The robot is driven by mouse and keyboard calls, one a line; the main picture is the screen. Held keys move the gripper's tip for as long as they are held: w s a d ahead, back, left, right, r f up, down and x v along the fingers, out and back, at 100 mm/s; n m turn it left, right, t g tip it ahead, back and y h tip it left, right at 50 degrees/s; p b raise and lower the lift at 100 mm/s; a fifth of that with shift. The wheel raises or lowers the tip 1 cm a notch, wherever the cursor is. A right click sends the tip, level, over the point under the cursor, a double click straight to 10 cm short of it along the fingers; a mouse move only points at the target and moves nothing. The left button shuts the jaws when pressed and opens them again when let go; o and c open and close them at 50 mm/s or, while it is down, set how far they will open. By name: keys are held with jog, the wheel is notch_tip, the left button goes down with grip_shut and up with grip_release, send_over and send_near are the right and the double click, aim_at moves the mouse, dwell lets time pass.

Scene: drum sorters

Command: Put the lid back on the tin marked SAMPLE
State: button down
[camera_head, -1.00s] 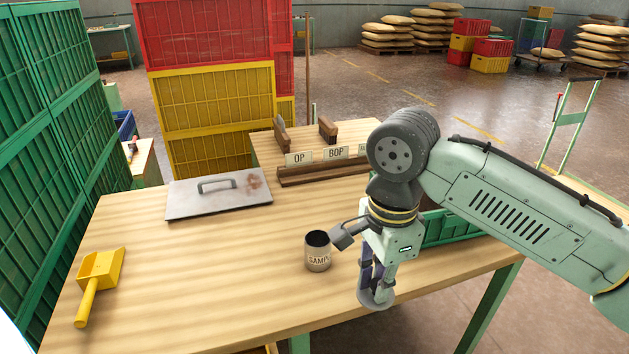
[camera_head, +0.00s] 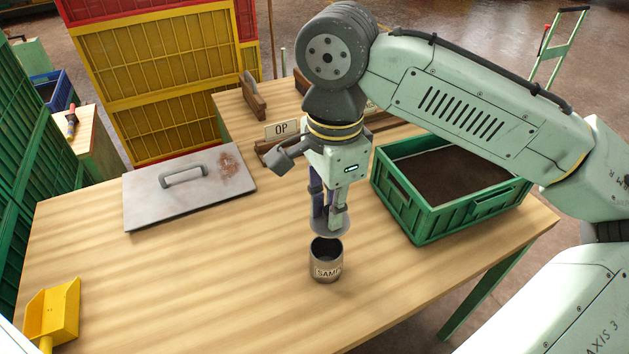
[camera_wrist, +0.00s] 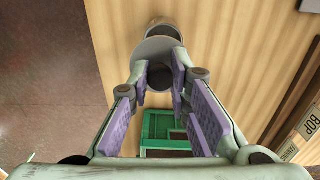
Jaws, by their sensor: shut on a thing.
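The tin marked SAMPLE (camera_head: 326,268) stands upright and open on the wooden table, its dark inside showing. My gripper (camera_head: 330,212) points down and is shut on the lid (camera_head: 330,230), a thin grey disc. In the head view the lid hangs just above and behind the tin's mouth and looks apart from it. In the wrist view the lid (camera_wrist: 150,48) lies beyond the fingertips (camera_wrist: 160,76) and partly hides the tin (camera_wrist: 164,28), which sits off-centre past it. The exact height gap cannot be told.
A green crate (camera_head: 394,205) of dark material stands right of the tin. A flat metal plate with a handle (camera_head: 150,205) lies at the left. A yellow scoop (camera_head: 58,308) is at the front left. The table in front is clear.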

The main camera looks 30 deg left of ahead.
jog(key=shift+w+a+f, duration=0.1)
jog(key=shift+w+a, duration=0.1)
notch_tip(320, 180, down, 5)
jog(key=b, duration=0.5)
jog(key=shift+r, duration=0.2)
jog(key=shift+f, duration=0.8)
dwell(0.8)
jog(key=shift+f+p, duration=0.2)
jog(key=shift+p, duration=0.45)
dwell(1.1)
jog(key=c, duration=1.4)
grip_release()
jog(key=shift+o, duration=0.2)
jog(key=o, duration=0.4)
